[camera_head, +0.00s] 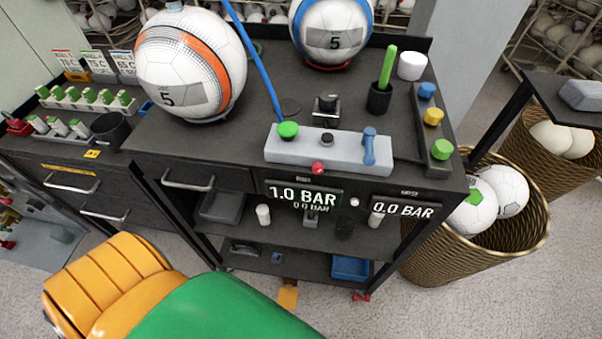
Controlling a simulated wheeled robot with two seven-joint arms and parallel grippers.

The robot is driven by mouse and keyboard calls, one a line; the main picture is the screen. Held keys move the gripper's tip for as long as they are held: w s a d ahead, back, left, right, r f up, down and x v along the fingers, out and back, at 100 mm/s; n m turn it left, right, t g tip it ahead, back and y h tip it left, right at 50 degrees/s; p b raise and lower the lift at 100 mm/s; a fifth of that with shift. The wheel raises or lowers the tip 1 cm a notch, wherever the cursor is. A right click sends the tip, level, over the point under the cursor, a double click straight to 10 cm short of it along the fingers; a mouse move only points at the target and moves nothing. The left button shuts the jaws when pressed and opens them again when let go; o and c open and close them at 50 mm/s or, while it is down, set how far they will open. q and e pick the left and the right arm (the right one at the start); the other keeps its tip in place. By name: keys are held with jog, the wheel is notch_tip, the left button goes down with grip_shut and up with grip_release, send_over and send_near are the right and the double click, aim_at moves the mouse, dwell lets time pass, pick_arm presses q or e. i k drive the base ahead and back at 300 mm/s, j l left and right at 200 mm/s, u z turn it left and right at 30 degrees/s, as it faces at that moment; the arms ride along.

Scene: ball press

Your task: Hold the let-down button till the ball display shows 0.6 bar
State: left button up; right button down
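A pale grey control block (340,152) sits at the front of the dark bench. It carries a green button (288,129), a black button (327,138), a blue lever (369,147) and a red knob (318,168) at its front. I see no label telling which is the let-down button. The left display (303,196) reads 1.0 BAR, with a smaller 0.0 BAR beneath. The right display (405,209) reads 0.0 BAR. An orange-striped ball (185,80) stands on the bench at left, and a blue-rimmed ball (333,35) at the back. Neither gripper is in view.
A strip with blue, yellow and green knobs (433,117) lies at right. A black cup (379,98) holds a green stick. A thin blue line (255,65) runs down towards the green button. Ball baskets (532,240) stand right. A large orange-and-green shape (165,300) fills the lower left.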

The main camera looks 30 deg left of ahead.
aim_at(326, 138)
jog(key=j+u, duration=0.2)
jog(key=u, duration=0.55)
jog(key=k, duration=0.4)
